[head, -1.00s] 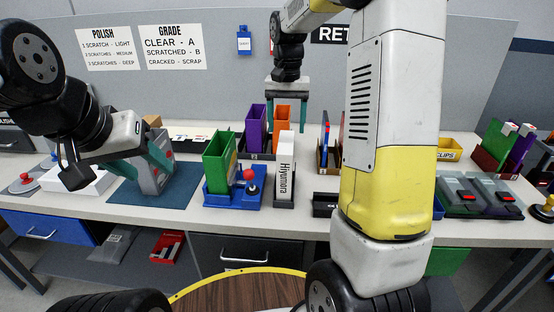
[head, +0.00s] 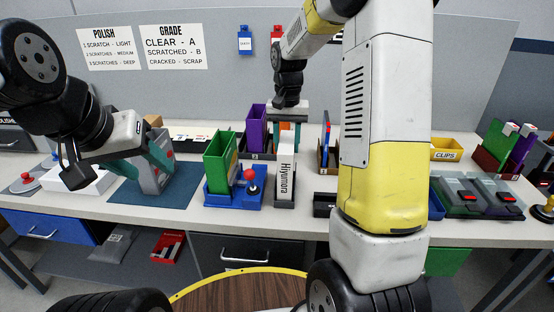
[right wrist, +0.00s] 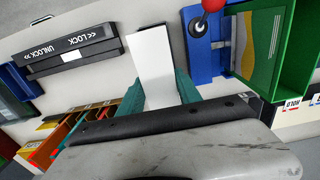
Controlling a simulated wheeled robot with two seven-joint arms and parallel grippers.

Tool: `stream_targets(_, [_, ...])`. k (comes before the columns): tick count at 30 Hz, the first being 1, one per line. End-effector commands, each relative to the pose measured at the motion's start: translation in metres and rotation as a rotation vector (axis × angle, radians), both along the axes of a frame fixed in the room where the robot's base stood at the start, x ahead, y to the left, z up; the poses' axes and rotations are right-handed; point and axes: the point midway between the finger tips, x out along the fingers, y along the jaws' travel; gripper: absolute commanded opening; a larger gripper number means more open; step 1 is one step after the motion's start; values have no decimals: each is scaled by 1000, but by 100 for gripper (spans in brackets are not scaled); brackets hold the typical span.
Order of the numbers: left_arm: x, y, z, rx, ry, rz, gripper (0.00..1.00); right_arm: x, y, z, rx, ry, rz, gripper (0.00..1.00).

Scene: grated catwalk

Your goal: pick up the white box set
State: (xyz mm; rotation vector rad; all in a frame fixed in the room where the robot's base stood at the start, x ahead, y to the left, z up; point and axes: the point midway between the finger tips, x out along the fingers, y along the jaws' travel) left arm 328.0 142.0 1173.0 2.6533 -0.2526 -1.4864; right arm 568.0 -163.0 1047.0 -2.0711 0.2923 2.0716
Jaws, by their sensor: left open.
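The white box set (head: 286,183), marked "Hiyumora", stands upright on the table beside the blue base with the green holder. My right gripper (head: 286,142) points down at its top, and the box hides part of the fingers in the head view. In the right wrist view the white box (right wrist: 153,60) lies between the two teal fingers (right wrist: 160,90). The fingers look spread on either side of it; contact is not clear. My left gripper (head: 140,160) is open at the left, its fingers by a grey device (head: 155,178) on a blue mat.
A green holder (head: 218,162) and a red-knobbed lever (head: 252,188) stand close left of the box. A purple holder (head: 256,125) is behind. A black lock bar (head: 323,204) lies to the right, with upright folders (head: 325,155) beyond it.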

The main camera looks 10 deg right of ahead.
Motion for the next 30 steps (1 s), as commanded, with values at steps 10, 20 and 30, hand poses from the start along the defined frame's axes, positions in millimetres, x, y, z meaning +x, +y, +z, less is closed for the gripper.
stream_targets(10, [0, 0, 0, 0, 0, 0, 52, 0, 0, 1, 0, -2, 0, 0])
stream_targets(20, [0, 0, 0, 0, 0, 0, 52, 1, 0, 23, 1, -5, 0, 0])
stream_targets(30, [0, 0, 0, 0, 0, 0, 52, 1, 0, 87, 1, -5, 0, 0])
